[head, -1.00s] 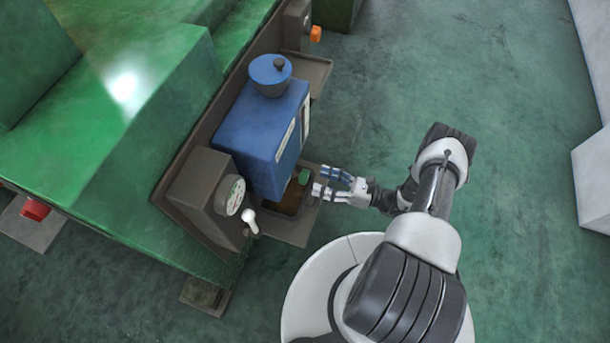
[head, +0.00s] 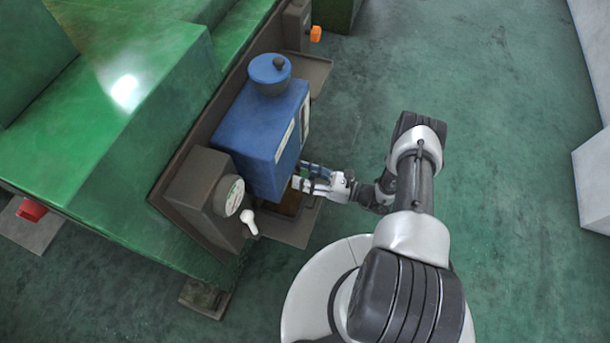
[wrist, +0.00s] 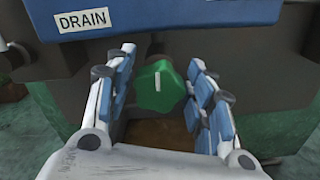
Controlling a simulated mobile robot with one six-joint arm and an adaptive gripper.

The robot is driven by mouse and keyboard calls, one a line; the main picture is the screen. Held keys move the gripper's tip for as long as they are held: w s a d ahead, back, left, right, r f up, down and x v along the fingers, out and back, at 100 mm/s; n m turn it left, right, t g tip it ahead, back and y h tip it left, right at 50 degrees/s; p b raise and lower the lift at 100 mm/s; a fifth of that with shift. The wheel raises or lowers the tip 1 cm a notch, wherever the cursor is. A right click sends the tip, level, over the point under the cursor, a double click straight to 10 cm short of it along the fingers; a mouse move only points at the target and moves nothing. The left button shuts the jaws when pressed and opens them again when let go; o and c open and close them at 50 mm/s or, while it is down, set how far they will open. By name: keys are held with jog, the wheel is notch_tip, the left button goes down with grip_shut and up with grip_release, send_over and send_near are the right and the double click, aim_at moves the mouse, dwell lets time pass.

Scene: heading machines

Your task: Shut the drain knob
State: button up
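The drain knob (wrist: 158,88) is a green lobed knob with a white line on its face, which stands near upright in the wrist view. It sits below a white DRAIN label (wrist: 86,20) on the blue tank (head: 262,135). My gripper (wrist: 165,85) is open, with one blue-padded finger on each side of the knob. A gap shows between the knob and each finger, wider on the left. In the head view my gripper (head: 300,176) reaches in under the tank's front edge, and its fingers mostly hide the knob.
A brown tray (head: 300,232) lies below the tank. A grey-brown box with a round gauge (head: 234,196) and a white-handled lever (head: 249,222) stand to the left of my gripper. Green floor is free on the right.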

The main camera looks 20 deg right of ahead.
jog(key=c, duration=0.7)
jog(key=shift+n, duration=0.4)
jog(key=o, duration=1.1)
jog(key=v, duration=1.2)
